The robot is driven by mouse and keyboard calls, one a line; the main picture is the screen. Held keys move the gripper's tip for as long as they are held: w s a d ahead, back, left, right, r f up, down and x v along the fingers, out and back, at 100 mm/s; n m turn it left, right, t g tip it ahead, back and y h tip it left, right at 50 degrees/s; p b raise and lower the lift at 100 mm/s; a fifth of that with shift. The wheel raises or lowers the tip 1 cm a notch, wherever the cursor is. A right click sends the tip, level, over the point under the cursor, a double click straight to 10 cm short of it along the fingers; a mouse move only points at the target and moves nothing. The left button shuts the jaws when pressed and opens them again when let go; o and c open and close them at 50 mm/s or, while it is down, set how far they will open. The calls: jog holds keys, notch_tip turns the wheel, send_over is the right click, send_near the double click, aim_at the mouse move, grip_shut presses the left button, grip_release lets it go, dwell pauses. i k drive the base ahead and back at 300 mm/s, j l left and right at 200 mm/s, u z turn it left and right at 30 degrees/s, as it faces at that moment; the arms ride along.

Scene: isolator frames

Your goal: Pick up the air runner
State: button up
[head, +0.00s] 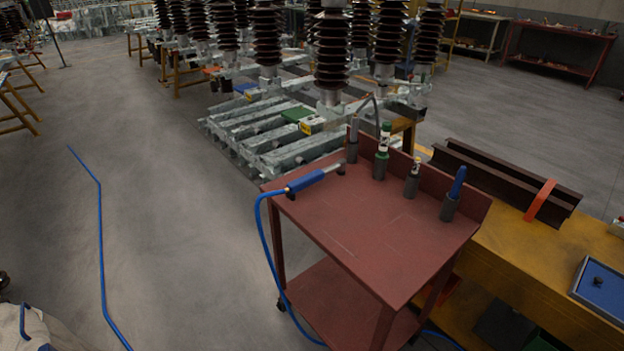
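The air runner (306,181) appears to be the blue-bodied tool with a metal nose, lying at the left back edge of the red cart top (350,238). Its nose points right and its rear end sits near the cart's left corner. A blue hose (264,235) runs from its rear, over the cart's left edge and down. My gripper is not in view.
Holders on the cart carry a green-and-white bottle (384,140), a smaller bottle (415,168) and a blue-handled item (457,182). A yellow bench (545,262) adjoins at right. Insulator frames (285,150) stand behind. Another blue hose (100,230) crosses otherwise clear floor at left.

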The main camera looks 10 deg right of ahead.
aim_at(296, 185)
jog(key=i+j+z, duration=0.3)
jog(key=i+j, duration=0.15)
jog(key=j, duration=0.25)
jog(key=i+j+z, duration=0.15)
jog(key=j, duration=0.25)
jog(key=i+j+z, duration=0.15)
jog(key=j, duration=0.25)
jog(key=i, duration=0.1)
